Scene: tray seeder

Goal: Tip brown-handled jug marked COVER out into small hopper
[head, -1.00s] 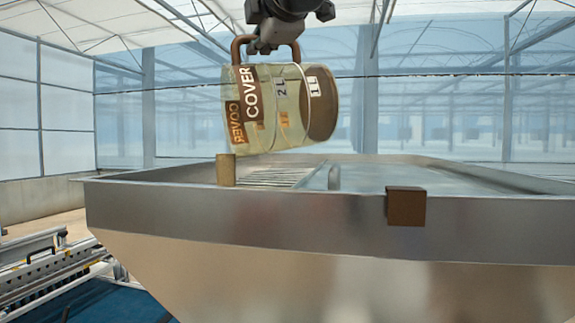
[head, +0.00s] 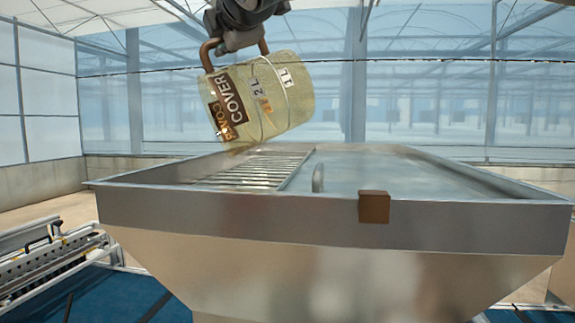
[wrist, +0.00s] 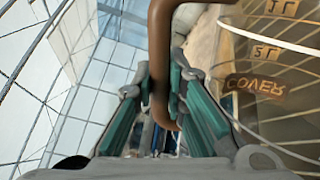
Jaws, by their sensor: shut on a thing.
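The clear jug marked COVER (head: 283,105), with a brown handle (head: 207,55), hangs tilted above the metal hopper (head: 250,212). Its mouth points down and left over the slatted grate (head: 255,168) at the hopper's left. The jug looks nearly empty, with a little brown stuff at its lower lip. My gripper (head: 236,42) is shut on the handle from above. In the wrist view, the teal-padded fingers (wrist: 160,95) hold the brown handle (wrist: 160,50), and the jug wall (wrist: 285,125) fills the right side. The hopper's inside below the grate is hidden.
A small grey upright tab (head: 318,178) stands beside the grate. A flat grey cover (head: 390,175) spans the hopper's right part. Tray machinery (head: 50,265) stands at the lower left.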

